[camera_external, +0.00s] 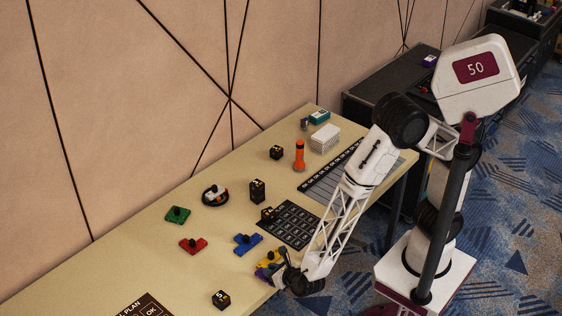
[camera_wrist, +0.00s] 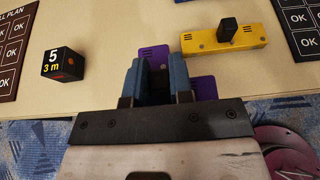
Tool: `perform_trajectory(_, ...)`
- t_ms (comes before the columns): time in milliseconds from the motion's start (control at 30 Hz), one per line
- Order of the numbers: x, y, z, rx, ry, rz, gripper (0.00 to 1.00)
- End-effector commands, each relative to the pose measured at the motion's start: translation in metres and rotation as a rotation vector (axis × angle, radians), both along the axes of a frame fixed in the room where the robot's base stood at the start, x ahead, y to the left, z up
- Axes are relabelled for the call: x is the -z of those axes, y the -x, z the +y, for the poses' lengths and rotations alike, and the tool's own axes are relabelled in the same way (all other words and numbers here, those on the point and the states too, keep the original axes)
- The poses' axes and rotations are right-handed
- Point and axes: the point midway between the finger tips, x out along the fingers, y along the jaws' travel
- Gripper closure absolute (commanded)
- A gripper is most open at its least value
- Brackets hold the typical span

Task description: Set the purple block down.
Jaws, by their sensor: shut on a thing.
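My gripper (camera_wrist: 158,72) is shut on the purple block (camera_wrist: 205,88), with its blue fingers on either side of the block's middle. Parts of the block show beyond and to the right of the fingers; the rest is hidden. The block is over the table's front edge, and I cannot tell whether it touches the table top. In the external view my gripper (camera_external: 279,277) is low at that edge, and the purple block (camera_external: 262,273) shows only as a small patch beside it.
A yellow block (camera_wrist: 206,43) with a black knob lies close by, to the right in the wrist view. A black cube marked 5 (camera_wrist: 63,64) stands to the left. Blue (camera_external: 247,244), red (camera_external: 193,246) and green (camera_external: 177,215) blocks lie farther off. Bare table separates them.

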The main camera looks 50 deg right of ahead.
Motion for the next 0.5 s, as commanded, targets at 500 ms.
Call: perform_trajectory(500, 0.008, -0.05, 0.067, 0.001, -0.001, -0.001, 1.0)
